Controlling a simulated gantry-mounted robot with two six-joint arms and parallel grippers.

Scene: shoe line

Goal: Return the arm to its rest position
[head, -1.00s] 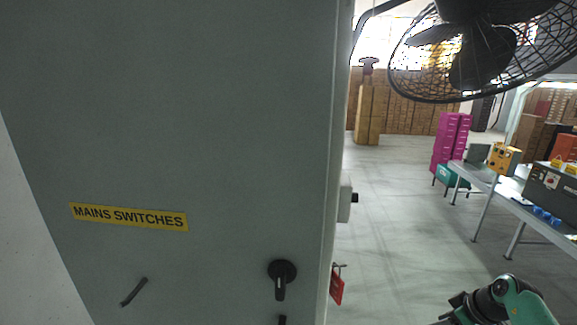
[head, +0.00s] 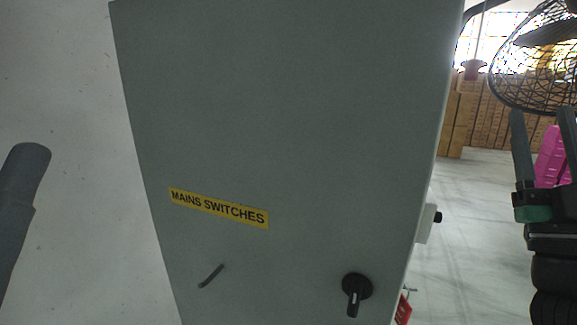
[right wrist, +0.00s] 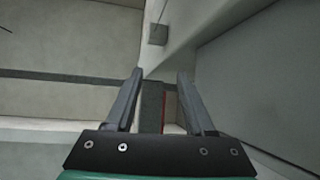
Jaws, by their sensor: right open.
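My right gripper (head: 541,114) stands at the right edge of the head view, its two dark fingers pointing up. The fingers are apart, with nothing between them. In the right wrist view the same gripper (right wrist: 160,75) shows both fingers spread and empty, with grey surfaces and a red strip beyond. In the head view the gripper is to the right of the grey mains switches cabinet (head: 290,120), and a gap shows between them. My left gripper cannot be made out.
The cabinet has a black rotary handle (head: 357,290), a yellow label (head: 218,207) and a red tag (head: 403,309) at its side. A caged fan (head: 535,60) hangs at the upper right. A grey rounded shape (head: 20,200), unclear, is at the left edge. Pale floor (head: 475,220) lies right of the cabinet.

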